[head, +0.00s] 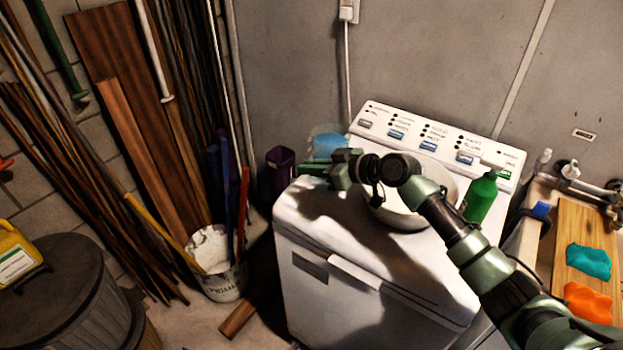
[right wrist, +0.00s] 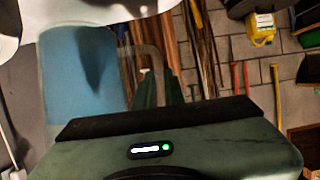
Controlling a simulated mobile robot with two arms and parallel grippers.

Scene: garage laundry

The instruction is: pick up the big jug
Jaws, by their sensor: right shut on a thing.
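The big jug (head: 327,139) is clear with a blue lower part. It stands at the back left corner of the white washing machine, partly hidden behind my right gripper. In the right wrist view the jug (right wrist: 82,85) fills the left side, and its clear handle (right wrist: 153,56) reaches down between the green fingers. My right gripper (head: 314,168) is shut on the handle; it also shows in the right wrist view (right wrist: 161,88). Whether the jug's base touches the machine top is hidden. My left gripper is not in view.
A white bowl (head: 403,215) sits on the washing machine (head: 340,245) under my right arm, with a green bottle (head: 480,198) to its right. A purple container (head: 280,172) is left of the jug. A yellow canister (head: 17,252) stands on a dark bin lid at far left.

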